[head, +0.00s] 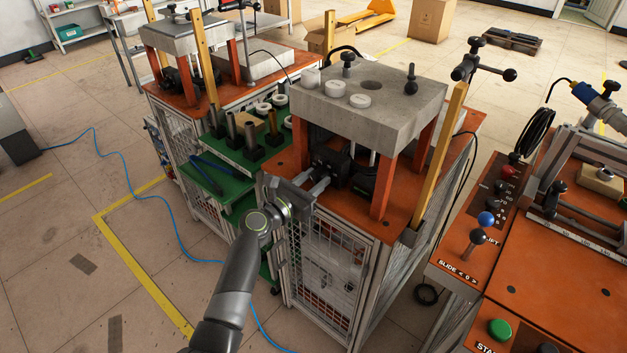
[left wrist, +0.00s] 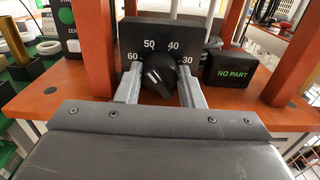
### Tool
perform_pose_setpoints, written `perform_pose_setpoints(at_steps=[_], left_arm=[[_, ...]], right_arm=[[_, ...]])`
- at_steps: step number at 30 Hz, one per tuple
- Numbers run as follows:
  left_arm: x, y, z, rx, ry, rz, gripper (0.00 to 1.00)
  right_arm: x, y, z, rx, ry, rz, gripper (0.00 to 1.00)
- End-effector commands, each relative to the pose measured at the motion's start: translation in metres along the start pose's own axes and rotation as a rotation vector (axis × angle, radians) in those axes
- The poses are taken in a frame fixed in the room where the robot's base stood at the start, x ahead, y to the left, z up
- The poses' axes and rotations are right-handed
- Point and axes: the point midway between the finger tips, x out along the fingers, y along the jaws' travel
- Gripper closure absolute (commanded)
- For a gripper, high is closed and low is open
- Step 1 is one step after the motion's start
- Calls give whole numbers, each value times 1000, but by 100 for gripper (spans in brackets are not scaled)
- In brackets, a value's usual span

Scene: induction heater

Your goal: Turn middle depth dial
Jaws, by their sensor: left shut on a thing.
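The depth dial is a black knob (left wrist: 158,74) on a black box with white numbers 60, 50, 40 and 30 (left wrist: 160,48). In the head view this black box (head: 328,157) stands on the orange top of the middle machine, under its grey block. My left gripper (head: 318,184) reaches it from the front. In the left wrist view the fingers of my left gripper (left wrist: 160,88) are on either side of the knob, shut on it. The knob's pointer mark is too small to read surely. My right gripper is not in view.
A black box reading NO PART (left wrist: 232,68) stands right of the dial. Orange posts (left wrist: 98,38) flank the work space, under the grey block (head: 372,100). A green shelf (head: 240,160) with several dark posts is at the left. A control panel (head: 480,225) is at the right.

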Motion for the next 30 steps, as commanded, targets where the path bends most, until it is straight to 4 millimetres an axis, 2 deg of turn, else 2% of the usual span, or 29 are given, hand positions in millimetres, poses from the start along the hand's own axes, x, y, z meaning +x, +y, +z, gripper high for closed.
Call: perform_pose_setpoints(at_steps=[8, 21, 30], left_arm=[[0, -1, -1, 127, 0, -1, 88], [0, -2, -2, 447, 0, -1, 88], [0, -2, -2, 577, 1, 0, 88]], right_arm=[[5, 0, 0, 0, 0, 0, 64], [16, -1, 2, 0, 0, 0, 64], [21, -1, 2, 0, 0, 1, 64]])
